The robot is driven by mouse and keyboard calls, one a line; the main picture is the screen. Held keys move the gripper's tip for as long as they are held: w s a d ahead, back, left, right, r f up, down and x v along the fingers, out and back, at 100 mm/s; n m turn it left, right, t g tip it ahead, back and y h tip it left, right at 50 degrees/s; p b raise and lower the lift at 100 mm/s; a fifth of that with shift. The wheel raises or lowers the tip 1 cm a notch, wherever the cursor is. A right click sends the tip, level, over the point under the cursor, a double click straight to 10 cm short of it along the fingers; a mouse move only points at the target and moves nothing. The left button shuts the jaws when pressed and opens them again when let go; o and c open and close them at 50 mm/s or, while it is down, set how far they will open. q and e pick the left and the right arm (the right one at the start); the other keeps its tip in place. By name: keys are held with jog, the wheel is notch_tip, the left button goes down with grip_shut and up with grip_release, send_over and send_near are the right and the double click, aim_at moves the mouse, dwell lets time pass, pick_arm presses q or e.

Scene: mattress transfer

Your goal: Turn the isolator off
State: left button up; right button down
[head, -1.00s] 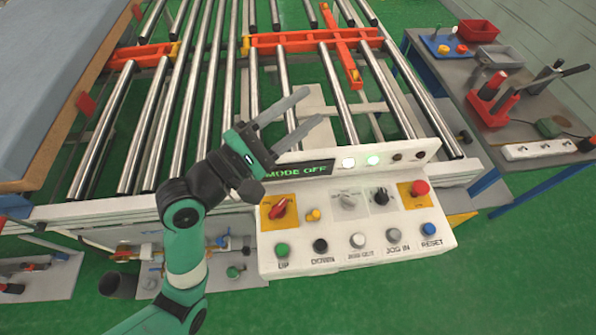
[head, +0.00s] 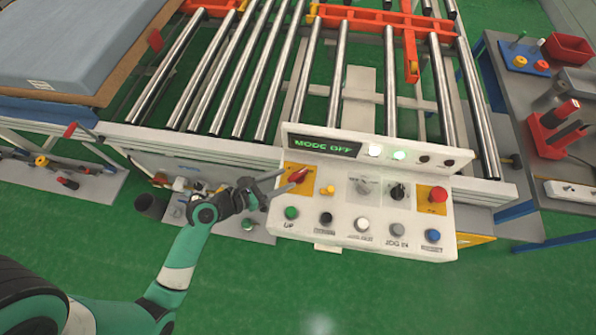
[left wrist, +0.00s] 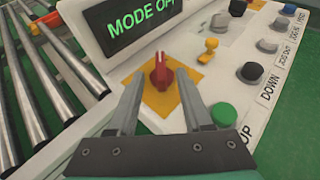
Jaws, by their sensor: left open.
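The isolator appears to be the red rotary knob (head: 299,174) on a yellow plate at the left end of the white control panel (head: 340,235). In the left wrist view the red knob (left wrist: 160,72) stands with its grip bar roughly upright in the picture. My left gripper (head: 287,181) is open at the panel's left edge, its fingers pointing at the knob. In the left wrist view the fingertips (left wrist: 160,88) lie either side of the knob's lower part; I cannot tell whether they touch it. My right gripper is not in view.
The panel display (head: 322,146) reads MODE OFF. A yellow switch (head: 327,190), a black knob (head: 397,192), a red button (head: 438,194) and a green button (head: 291,212) are close by. Rollers lie behind. A blue mattress (head: 85,45) is at the left.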

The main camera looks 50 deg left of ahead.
aim_at(297, 174)
pick_arm(q)
jog(key=b+x, duration=0.1)
jog(key=x, duration=0.5)
grip_shut()
